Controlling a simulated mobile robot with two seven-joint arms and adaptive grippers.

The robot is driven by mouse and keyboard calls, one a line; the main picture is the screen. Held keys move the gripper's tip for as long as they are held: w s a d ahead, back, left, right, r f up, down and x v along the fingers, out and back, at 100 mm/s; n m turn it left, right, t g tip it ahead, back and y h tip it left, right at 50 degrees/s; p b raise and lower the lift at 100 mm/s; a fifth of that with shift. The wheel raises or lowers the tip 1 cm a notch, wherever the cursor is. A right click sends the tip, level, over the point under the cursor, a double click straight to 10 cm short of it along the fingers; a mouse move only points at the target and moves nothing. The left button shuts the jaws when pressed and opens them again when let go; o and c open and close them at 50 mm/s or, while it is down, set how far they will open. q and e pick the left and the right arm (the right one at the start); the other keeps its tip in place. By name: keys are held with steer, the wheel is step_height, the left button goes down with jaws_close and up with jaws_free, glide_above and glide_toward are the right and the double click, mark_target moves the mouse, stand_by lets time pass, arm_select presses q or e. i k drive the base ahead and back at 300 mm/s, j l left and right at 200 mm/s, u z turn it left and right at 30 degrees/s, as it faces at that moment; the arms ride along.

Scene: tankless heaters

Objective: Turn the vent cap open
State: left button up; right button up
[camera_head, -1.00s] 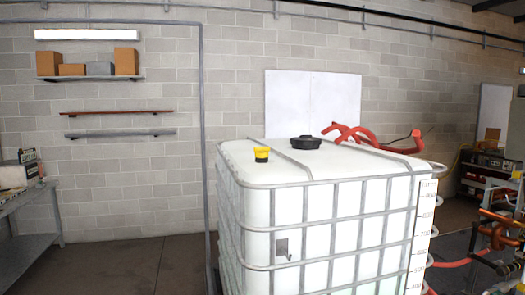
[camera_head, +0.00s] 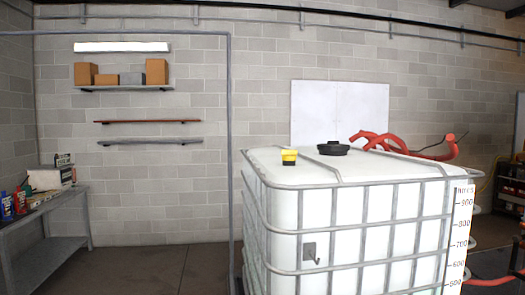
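A white caged tank (camera_head: 330,215) stands right of centre in the head view. A larger round black cap (camera_head: 333,148) sits further back on the same top. No label shows which of the two is the vent cap, and their turned position is too small to tell. Neither of my grippers is in view.
Red hoses (camera_head: 400,147) lie behind the tank's top right. A metal bench (camera_head: 50,215) with bottles and a box stands at the left. Wall shelves (camera_head: 125,88) hang at the back left. The floor (camera_head: 155,268) between bench and tank is clear.

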mark_target(290, 155)
steer(key=j+u, duration=0.1)
steer(key=u, duration=0.35)
steer(key=j+u, duration=0.1)
steer(key=u, duration=0.3)
steer(key=j+u, duration=0.1)
steer(key=u, duration=0.35)
steer(key=j+u, duration=0.1)
steer(key=u, duration=0.35)
steer(key=i+j+u, duration=0.1)
steer(key=i+j, duration=0.25)
steer(key=j, duration=0.2)
steer(key=i+j+u, duration=0.1)
steer(key=i+j, duration=0.3)
steer(key=j, duration=0.15)
steer(key=i+j+u, duration=0.1)
steer(key=i+j, duration=0.3)
steer(key=i+l+z, duration=0.15)
steer(key=i+z, duration=0.6)
steer(key=i+j+z, duration=0.15)
steer(key=i+z, duration=0.25)
steer(key=i, duration=0.15)
steer(key=i+j+z, duration=0.25)
steer(key=i+z, duration=0.45)
steer(key=i, duration=0.25)
steer(key=i+j+z, duration=0.1)
steer(key=i+z, duration=0.15)
steer(key=i, duration=0.3)
steer(key=i+j+z, duration=0.3)
steer(key=i, duration=0.25)
steer(key=l, duration=0.1)
